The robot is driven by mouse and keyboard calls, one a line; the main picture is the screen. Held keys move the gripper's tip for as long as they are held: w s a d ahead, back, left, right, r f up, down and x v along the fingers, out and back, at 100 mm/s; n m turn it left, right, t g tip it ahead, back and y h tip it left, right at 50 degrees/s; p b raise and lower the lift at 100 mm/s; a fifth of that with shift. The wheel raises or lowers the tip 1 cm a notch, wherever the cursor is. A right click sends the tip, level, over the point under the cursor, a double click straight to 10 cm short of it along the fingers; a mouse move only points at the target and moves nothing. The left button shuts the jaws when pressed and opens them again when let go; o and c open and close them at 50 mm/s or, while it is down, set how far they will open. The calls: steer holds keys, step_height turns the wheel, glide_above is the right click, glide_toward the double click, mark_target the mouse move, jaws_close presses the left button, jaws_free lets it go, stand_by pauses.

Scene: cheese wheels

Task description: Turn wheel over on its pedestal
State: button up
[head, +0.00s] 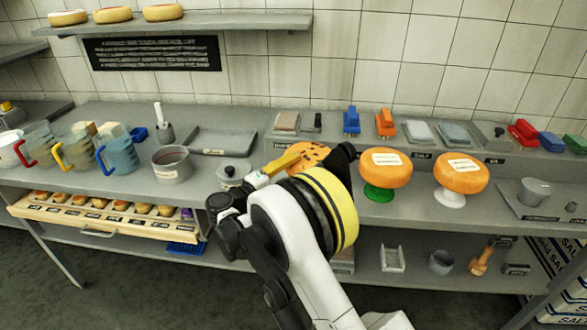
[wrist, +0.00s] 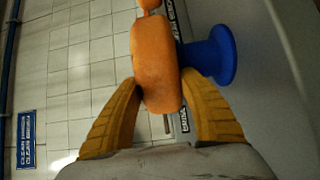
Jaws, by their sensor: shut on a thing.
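An orange cheese wheel (wrist: 153,45) is between the two yellow fingers of my gripper (wrist: 160,84) in the wrist view. My gripper is shut on it, one finger on each side. A blue pedestal (wrist: 222,55) is right against one flat face of the wheel; I cannot tell if the wheel's full weight rests on it. In the head view the wheel (head: 308,153) shows dark spots on its upper face and is partly hidden by my arm. A yellow finger (head: 283,163) reaches its left side. The blue pedestal is hidden there.
To the right, one labelled wheel (head: 386,167) stands on a green pedestal (head: 378,194) and another (head: 461,172) on a white pedestal (head: 449,200). A grey pot (head: 172,165) and jugs (head: 117,150) stand left. Blocks and trays line the counter's back (head: 352,121).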

steer(key=o, duration=1.4)
steer(key=shift+o, duration=0.2)
steer(key=v, duration=1.2)
steer(key=w+d+r+m+g+y, duration=0.15)
steer(key=d+r+g, duration=0.35)
steer(key=d, duration=0.9)
steer(key=s+d+r+m+g+y, duration=0.1)
steer(key=s+d+r+m+y, duration=0.25)
steer(key=d, duration=0.75)
steer(key=s+d+f+m+y, duration=0.1)
steer(key=s+d+m+y, duration=0.1)
steer(key=s, duration=1)
steer(key=s+d+f+m+y, duration=0.1)
steer(key=s+d+m+y, duration=0.2)
steer(key=s, duration=1)
steer(key=d+y, duration=0.1)
steer(key=d, duration=0.2)
steer(key=shift+d+f+g+y, duration=0.25)
steer(key=shift+g+y, duration=0.05)
